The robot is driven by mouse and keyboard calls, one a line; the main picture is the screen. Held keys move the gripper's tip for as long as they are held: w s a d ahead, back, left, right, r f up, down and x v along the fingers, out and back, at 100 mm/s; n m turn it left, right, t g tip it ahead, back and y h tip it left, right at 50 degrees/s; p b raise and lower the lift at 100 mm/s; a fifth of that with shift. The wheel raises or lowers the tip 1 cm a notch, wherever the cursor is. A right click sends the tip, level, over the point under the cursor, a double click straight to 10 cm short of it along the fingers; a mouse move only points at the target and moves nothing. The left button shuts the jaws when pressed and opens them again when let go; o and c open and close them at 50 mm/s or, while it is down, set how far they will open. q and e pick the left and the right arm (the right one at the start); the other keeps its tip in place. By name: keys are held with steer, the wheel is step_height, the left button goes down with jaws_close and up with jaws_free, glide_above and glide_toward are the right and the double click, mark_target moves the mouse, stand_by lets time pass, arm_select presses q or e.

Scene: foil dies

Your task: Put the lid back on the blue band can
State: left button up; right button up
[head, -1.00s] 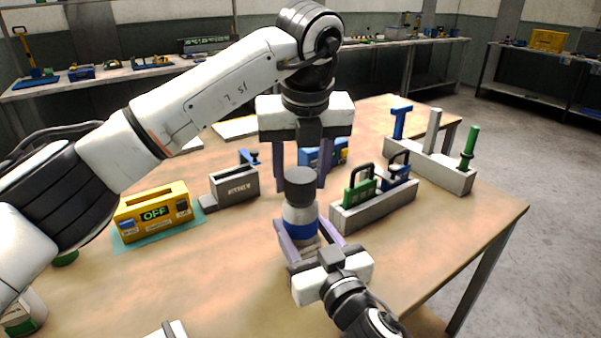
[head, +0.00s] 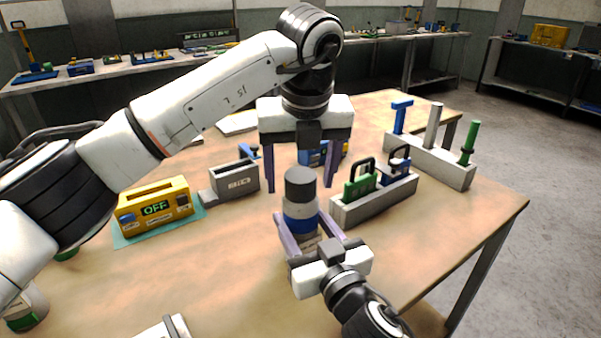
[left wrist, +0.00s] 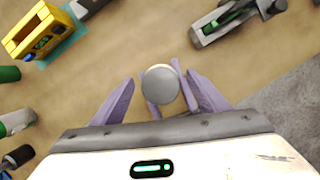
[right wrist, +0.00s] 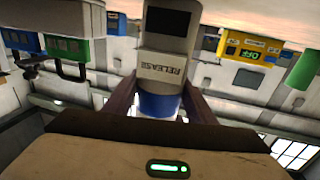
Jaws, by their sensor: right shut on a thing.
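The blue band can (head: 300,222) is pale with a blue band and stands upright between the fingers of my right gripper (head: 304,226), which is shut on it. The can's blue band also shows in the right wrist view (right wrist: 158,105). The dark grey lid (head: 300,183) sits on top of the can; the left wrist view shows it from above as a round disc (left wrist: 160,86). I cannot tell whether it is fully seated. My left gripper (head: 300,187) points down over the can, open, with a finger on each side of the lid and apart from it.
A yellow box marked OFF (head: 154,208) lies on a teal mat at the left. A grey slotted box (head: 236,182) stands behind. A grey rack with green and blue handled pieces (head: 372,202) is close on the right. The table's front middle is clear.

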arm_select(q)
steer(key=v, duration=1.2)
arm_select(e)
steer(key=o, duration=1.6)
arm_select(q)
steer(key=shift+f+b, duration=0.4)
arm_select(e)
steer(key=shift+v, duration=5.2)
